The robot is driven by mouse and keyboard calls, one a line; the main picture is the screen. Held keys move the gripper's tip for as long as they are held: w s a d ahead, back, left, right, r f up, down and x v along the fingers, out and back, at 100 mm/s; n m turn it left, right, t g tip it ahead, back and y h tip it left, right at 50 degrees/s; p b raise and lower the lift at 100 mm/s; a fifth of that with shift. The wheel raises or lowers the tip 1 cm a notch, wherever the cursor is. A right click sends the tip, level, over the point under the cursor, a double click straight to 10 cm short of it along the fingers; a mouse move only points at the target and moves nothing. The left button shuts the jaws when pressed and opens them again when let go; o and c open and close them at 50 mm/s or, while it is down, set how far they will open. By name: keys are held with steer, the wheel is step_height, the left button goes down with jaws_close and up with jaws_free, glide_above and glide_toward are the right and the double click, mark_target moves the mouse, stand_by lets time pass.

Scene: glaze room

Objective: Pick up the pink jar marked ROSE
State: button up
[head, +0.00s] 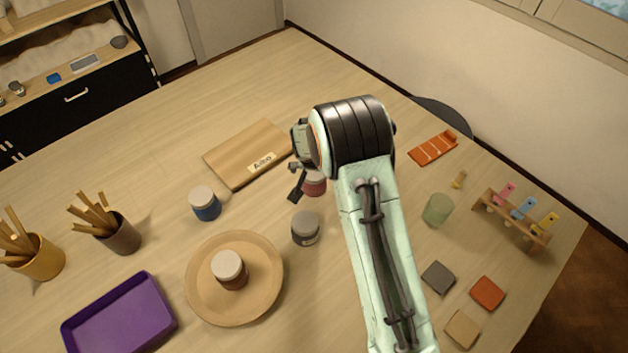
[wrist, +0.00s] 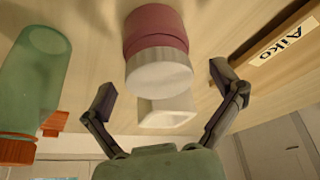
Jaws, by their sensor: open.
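The pink jar (head: 315,187) with a pale lid stands on the table, partly hidden by my arm in the head view. In the wrist view the jar (wrist: 156,30) is upright relative to the table, its white lid nearest the jaws. No ROSE marking is readable. My gripper (wrist: 163,86) is open, with its two fingers apart on either side of the lid's line and nothing held between them. In the head view one dark finger of my gripper (head: 297,187) shows just left of the jar; the other finger is hidden.
A grey jar (head: 306,230) stands close in front of the pink jar. A blue jar (head: 205,204) is to the left. A brown jar (head: 230,270) sits on a round plate (head: 262,300). The Aiko board (head: 235,160) lies behind; a green glass (head: 437,210) stands right.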

steer(key=c, duration=1.4)
